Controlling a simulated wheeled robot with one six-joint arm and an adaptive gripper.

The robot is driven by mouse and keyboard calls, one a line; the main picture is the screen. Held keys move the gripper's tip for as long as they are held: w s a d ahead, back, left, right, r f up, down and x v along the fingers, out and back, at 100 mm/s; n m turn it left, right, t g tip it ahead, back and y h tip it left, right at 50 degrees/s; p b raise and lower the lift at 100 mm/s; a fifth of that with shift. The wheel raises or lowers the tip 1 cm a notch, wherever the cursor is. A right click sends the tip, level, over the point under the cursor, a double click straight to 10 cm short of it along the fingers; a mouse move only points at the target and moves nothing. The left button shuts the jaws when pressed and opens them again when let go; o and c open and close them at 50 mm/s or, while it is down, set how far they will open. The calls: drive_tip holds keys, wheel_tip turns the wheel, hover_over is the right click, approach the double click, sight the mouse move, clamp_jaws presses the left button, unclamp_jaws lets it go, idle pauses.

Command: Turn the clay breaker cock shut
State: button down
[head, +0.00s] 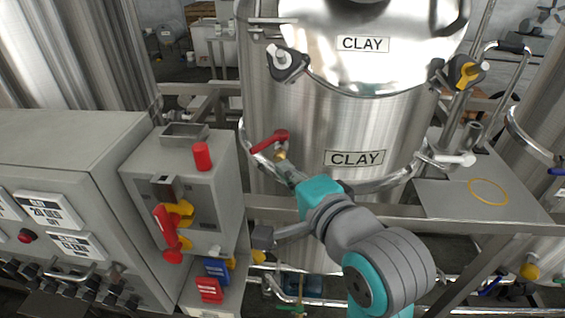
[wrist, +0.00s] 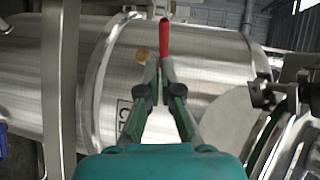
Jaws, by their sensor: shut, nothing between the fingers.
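The tank labelled CLAY (head: 358,158) stands at the centre of the head view. A cock with a red lever (head: 270,141) and a brass body (head: 281,155) is on its front, left of the lower label. The lever slants up to the right in the head view. My gripper (head: 287,171) is shut and empty, just below the cock. In the wrist view the red lever (wrist: 164,38) lies just beyond the tips of my gripper (wrist: 160,66). I cannot tell whether they touch. A brass round part (wrist: 142,55) shows beside the left fingertip.
A grey switch box (head: 190,195) with a red handle and padlocks stands at the left, beside a control panel (head: 50,200). A metal rail (head: 390,216) crosses in front of the tank. A shelf plate (head: 470,205) lies at the right.

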wheel_tip(320, 180, down, 4)
drive_tip(key=d+n+g+y, duration=0.2)
drive_tip(key=n+y, duration=0.1)
drive_tip(key=t+y, duration=0.1)
drive_tip(key=y, duration=0.3)
approach(265, 147)
drive_tip(key=x, duration=0.7)
drive_tip(key=shift+w+f, duration=0.1)
drive_tip(key=shift+w+a, duration=0.1)
drive_tip(key=shift+a, duration=0.4)
idle(0.5)
drive_tip(key=shift+w+a+m+t+h, duration=0.45)
drive_tip(key=shift+w+a, duration=0.35)
drive_tip(key=shift+a, duration=0.2)
drive_tip(key=shift+w+a+m+t+h, duration=0.3)
drive_tip(key=shift+w+a+t, duration=0.35)
drive_tip(key=shift+a, duration=0.4)
drive_tip(key=shift+w, duration=0.15)
